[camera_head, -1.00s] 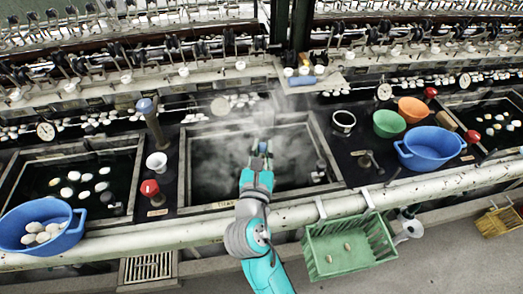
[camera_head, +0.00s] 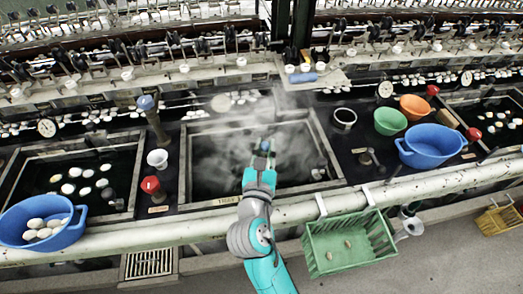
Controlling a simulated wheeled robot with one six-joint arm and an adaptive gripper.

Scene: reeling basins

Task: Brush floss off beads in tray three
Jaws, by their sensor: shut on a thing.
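The middle basin (camera_head: 335,170) is a dark, steaming, framed tray with a small label (camera_head: 227,202) on its front edge, too small to read surely. My gripper (camera_head: 263,150) is over this basin, reaching in from the front. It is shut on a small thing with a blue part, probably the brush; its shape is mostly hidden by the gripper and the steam. I cannot tell whether it touches the water. Beads and floss cannot be made out in the steam.
Side basins hold white cocoons (camera_head: 68,188). Blue bowls (camera_head: 428,157), a green bowl (camera_head: 390,121) and an orange bowl (camera_head: 416,107) stand around. A red knob (camera_head: 150,185) and white cup (camera_head: 158,160) are left. A white pipe (camera_head: 190,232) and green crate (camera_head: 348,243) are in front.

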